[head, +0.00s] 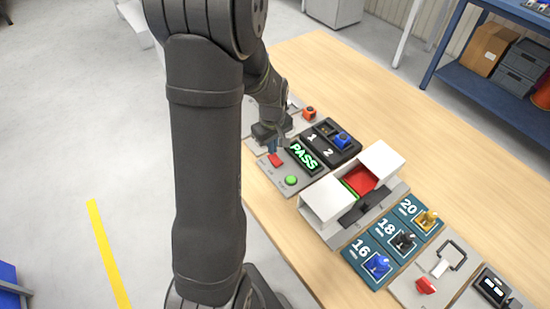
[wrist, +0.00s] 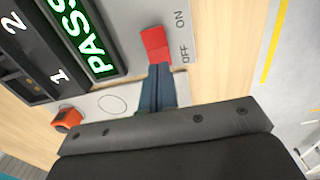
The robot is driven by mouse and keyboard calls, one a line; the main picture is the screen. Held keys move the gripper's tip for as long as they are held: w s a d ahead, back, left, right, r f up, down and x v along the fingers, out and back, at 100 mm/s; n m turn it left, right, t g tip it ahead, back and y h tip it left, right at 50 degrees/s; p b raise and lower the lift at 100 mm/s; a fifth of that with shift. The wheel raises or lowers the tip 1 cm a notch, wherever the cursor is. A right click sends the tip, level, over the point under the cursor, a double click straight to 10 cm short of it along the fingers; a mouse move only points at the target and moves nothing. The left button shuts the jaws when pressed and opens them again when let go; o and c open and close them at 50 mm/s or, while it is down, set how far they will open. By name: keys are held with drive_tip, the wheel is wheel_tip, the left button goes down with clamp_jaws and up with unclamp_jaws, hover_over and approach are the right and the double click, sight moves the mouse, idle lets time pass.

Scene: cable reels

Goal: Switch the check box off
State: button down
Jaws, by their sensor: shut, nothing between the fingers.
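The check box is a grey panel (head: 275,174) with a lit green PASS display (head: 303,156), a red switch (head: 276,160) and a green button (head: 291,181). In the wrist view the red switch (wrist: 155,44) sits beside the ON and OFF labels, and PASS (wrist: 88,40) is lit. My gripper (wrist: 158,68) is shut and empty. Its fingertips are right at the switch's OFF-side edge; whether they touch it I cannot tell. In the head view my gripper (head: 273,147) is just behind the switch, partly hidden by my arm.
A black tray marked 1 and 2 (head: 318,134) holds a blue item (head: 342,140). An orange item (head: 310,113) stands behind it. A white-topped unit (head: 325,200) and teal pads numbered 16, 18 and 20 (head: 367,247) lie to the right.

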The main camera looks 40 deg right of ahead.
sight(273, 156)
drive_tip(key=shift+f, duration=0.25)
drive_tip(key=shift+f, duration=0.7)
wheel_tip(273, 156, up, 7)
drive_tip(key=shift+r, duration=0.1)
drive_tip(key=c, duration=2.2)
unclamp_jaws()
